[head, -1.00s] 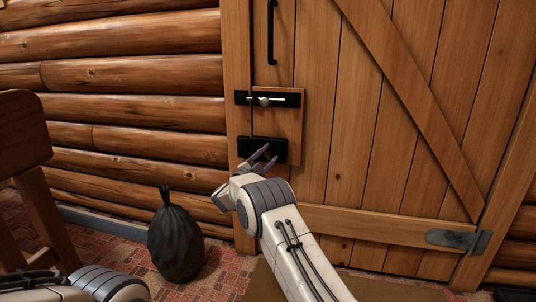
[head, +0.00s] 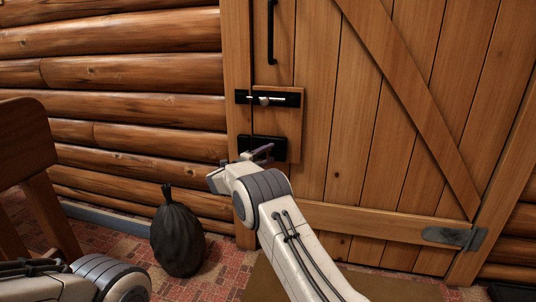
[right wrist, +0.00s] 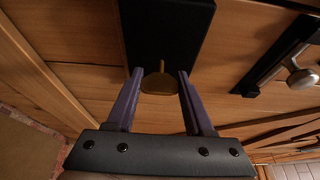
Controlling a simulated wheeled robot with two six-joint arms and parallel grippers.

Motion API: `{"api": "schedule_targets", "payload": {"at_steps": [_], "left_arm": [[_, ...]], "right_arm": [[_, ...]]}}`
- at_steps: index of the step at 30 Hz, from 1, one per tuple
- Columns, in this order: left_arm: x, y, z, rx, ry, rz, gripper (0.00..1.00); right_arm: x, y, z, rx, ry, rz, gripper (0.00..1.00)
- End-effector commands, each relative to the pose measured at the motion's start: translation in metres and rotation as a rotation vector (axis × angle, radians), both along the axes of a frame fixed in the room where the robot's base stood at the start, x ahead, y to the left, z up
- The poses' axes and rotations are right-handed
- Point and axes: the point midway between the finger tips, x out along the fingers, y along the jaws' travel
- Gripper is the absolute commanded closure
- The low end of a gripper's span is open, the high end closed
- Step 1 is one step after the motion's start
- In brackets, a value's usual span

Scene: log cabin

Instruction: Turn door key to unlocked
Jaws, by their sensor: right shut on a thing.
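The door key (right wrist: 158,82) is brass-coloured with a flat rounded bow. It sits at the black lock plate (right wrist: 168,30), which also shows on the door below the bolt in the head view (head: 262,141). My right gripper (right wrist: 159,75) is shut on the key, one purple finger at each side of the bow. In the head view my right gripper (head: 262,153) is right in front of the lock plate and hides the key. My left gripper is not in view; only part of my left arm shows at the lower left.
A sliding bolt (head: 266,99) is just above the lock, and a black door handle (head: 271,35) is higher up the wooden door (head: 345,120). A dark tied sack (head: 177,240) stands on the floor against the log wall. A wooden chair (head: 30,165) is at the left edge.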

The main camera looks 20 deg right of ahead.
Motion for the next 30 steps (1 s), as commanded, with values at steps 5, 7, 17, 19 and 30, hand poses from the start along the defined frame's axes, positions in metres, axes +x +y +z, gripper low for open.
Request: {"api": "schedule_targets", "payload": {"at_steps": [5,7,17,19,30], "left_arm": [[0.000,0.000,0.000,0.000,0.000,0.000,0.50],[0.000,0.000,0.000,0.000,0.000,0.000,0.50],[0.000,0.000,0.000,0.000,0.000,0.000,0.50],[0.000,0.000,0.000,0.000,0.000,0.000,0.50],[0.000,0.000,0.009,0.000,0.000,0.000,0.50]], "right_arm": [[0.000,-0.001,-0.001,0.012,-0.007,-0.002,1.00],[0.000,-0.001,-0.001,0.012,-0.008,-0.002,1.00],[0.000,-0.001,-0.001,0.012,-0.007,-0.002,0.18],[0.000,-0.001,-0.001,0.010,-0.006,-0.002,0.18],[-0.006,0.012,0.002,0.009,-0.003,0.003,0.18]]}}
